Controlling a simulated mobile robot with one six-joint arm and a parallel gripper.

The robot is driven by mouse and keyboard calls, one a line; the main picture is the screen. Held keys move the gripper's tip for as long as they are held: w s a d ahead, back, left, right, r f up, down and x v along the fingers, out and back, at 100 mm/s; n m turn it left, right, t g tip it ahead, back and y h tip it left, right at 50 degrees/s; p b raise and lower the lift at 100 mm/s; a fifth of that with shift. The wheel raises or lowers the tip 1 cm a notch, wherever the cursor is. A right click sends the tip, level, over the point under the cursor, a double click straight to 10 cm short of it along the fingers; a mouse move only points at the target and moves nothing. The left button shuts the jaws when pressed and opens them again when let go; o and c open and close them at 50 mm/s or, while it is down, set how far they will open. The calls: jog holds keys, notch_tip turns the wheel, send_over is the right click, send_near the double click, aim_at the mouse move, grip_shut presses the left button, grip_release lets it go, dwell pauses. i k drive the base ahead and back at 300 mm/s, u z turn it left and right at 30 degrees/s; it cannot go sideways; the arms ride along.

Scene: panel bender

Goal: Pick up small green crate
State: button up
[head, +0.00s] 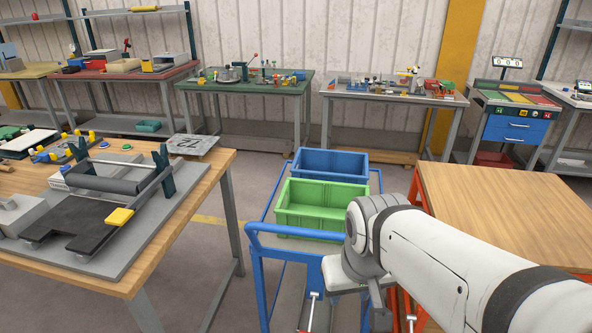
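A small green crate (322,212) stands upright and open-topped on a blue trolley (283,234). A blue crate (331,163) stands right behind it on the same trolley. The inside of the green crate looks empty. My white arm reaches in from the lower right and covers the area just right of the green crate's near corner.
A wooden workbench (216,168) with a roller device stands left of the trolley. A wood-topped orange table (510,205) stands close on its right. Loaded benches line the back wall. Grey floor shows between the left workbench and trolley.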

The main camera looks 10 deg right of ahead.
aim_at(323, 205)
jog(key=z, duration=0.1)
jog(key=i, duration=0.8)
jog(key=z, duration=0.45)
jog(key=k, duration=0.9)
jog(key=z, duration=0.15)
jog(key=i, duration=0.9)
jog(key=u, duration=0.05)
